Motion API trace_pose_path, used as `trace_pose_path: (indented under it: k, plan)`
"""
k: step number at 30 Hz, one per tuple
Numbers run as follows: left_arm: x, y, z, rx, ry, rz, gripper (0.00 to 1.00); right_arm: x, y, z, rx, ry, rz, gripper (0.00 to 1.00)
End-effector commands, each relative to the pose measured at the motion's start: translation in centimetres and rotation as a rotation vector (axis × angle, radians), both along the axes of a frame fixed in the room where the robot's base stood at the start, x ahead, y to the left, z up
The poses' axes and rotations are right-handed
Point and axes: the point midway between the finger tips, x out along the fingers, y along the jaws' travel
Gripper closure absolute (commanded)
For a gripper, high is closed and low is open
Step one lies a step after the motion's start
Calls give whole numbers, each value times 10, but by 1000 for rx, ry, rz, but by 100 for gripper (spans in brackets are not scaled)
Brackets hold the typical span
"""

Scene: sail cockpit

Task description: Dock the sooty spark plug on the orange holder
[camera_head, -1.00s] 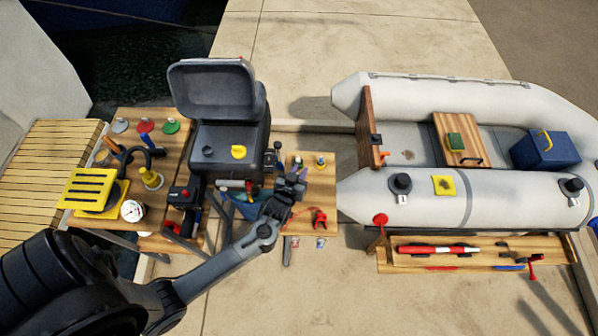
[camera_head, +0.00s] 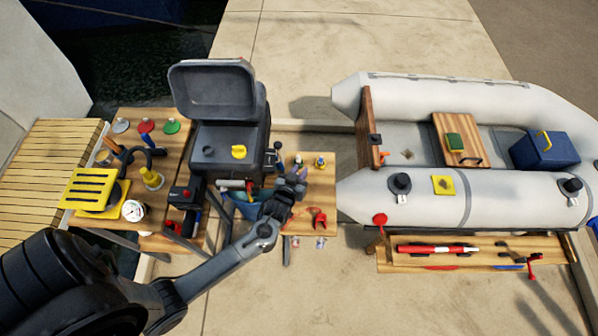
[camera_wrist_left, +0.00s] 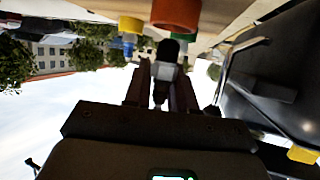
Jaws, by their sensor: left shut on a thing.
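My left gripper (camera_head: 296,178) is over the small wooden table beside the outboard motor. In the left wrist view my left gripper (camera_wrist_left: 161,85) is shut on the spark plug (camera_wrist_left: 167,62), which has a dark end and a pale body. The plug stands between the fingers, its dark end toward the orange holder (camera_wrist_left: 176,14). The dark end is close to the holder; I cannot tell if they touch. In the head view the plug and orange holder are hidden or too small to make out. My right gripper is not in view.
A yellow holder (camera_wrist_left: 131,24) with a blue part and a green piece (camera_wrist_left: 183,37) are near the orange holder. In the head view a red clamp-like thing (camera_head: 318,216) lies at the table's front. The grey dinghy (camera_head: 430,195) is to the right.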

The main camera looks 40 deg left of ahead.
Motion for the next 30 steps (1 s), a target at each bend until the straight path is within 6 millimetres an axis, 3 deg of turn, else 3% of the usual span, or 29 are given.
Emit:
trace_pose_path:
  k: [30]
  plan:
    - [0,0,-15,-1,-1,0,100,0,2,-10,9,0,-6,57]
